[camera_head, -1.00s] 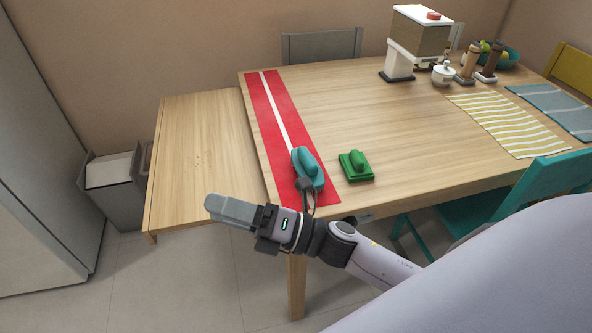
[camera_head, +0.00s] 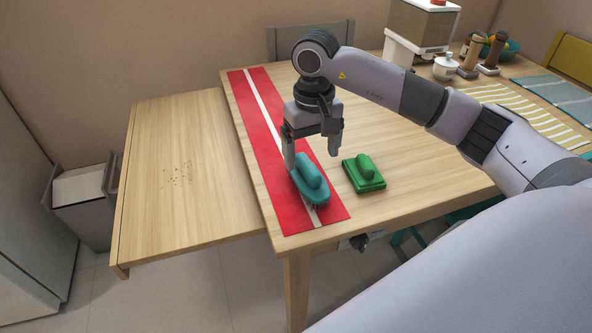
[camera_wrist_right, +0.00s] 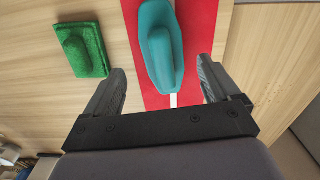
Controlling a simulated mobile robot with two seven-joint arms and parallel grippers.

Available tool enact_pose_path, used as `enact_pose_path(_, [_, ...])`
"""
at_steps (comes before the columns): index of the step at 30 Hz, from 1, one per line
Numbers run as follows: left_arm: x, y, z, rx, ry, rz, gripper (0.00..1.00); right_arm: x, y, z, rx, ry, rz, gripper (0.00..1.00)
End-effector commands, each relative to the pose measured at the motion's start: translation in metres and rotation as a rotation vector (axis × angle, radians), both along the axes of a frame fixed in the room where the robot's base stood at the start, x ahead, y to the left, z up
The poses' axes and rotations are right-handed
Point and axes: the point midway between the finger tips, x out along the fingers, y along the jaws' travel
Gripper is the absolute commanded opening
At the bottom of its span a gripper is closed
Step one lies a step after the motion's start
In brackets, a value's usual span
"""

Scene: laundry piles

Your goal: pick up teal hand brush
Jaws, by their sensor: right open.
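The teal hand brush (camera_head: 311,180) lies on the red runner with a white stripe (camera_head: 291,222) near the table's front left corner. My right gripper (camera_head: 312,156) is open and points down above the table, just behind the brush. In the right wrist view the brush (camera_wrist_right: 160,45) lies ahead, in line with the gap between the two open fingers (camera_wrist_right: 163,92), with nothing held. My left gripper is not in view.
A green sponge-like block with a handle (camera_head: 364,173) lies just right of the brush. Crumbs (camera_head: 178,174) lie on the lower wooden surface (camera_head: 150,225) at left. A dispenser (camera_head: 420,30), a white pot (camera_head: 446,66) and striped mats (camera_head: 520,113) stand or lie farther right.

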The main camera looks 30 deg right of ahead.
Motion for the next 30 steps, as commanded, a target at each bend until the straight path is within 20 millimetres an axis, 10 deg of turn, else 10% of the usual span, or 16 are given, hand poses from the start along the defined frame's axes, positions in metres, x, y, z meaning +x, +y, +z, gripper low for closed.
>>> enact_pose_path(27, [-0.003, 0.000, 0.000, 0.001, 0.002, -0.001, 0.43, 0.006, 0.002, -0.072, 0.006, -0.001, -0.002, 0.89])
enact_pose_path(30, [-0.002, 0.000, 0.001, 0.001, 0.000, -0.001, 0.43, 0.006, 0.002, -0.071, 0.006, -0.001, -0.002, 0.57])
